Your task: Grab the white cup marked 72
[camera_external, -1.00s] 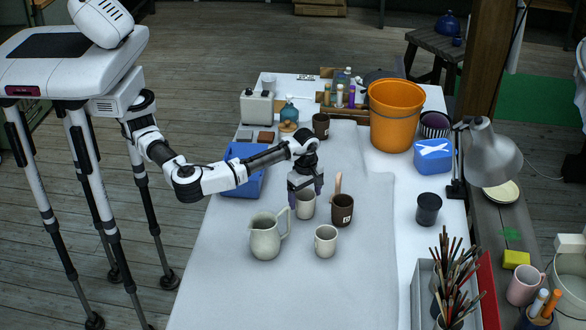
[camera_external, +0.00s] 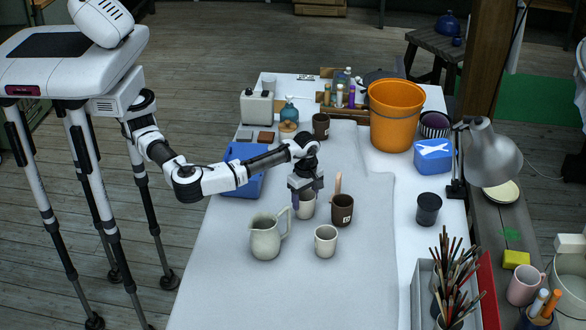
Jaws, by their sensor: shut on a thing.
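My gripper (camera_external: 306,196) points down over a white cup (camera_external: 306,210) in the middle of the cloth-covered table, and its fingers are shut on that cup. The cup stands on or very near the cloth; its upper part is partly hidden by my gripper. No number can be read on it from here. A second white cup (camera_external: 326,241) stands upright in front of it, to the right, with no legible mark. A dark brown mug (camera_external: 342,210) with a small pale mark stands close on the right.
A pale pitcher (camera_external: 265,238) stands close at front left. A blue bin (camera_external: 246,153) lies behind my forearm. Further back are an orange bucket (camera_external: 393,115) and another brown mug (camera_external: 321,126). A black cup (camera_external: 428,208) and a brush box (camera_external: 425,290) are at right. The front left cloth is clear.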

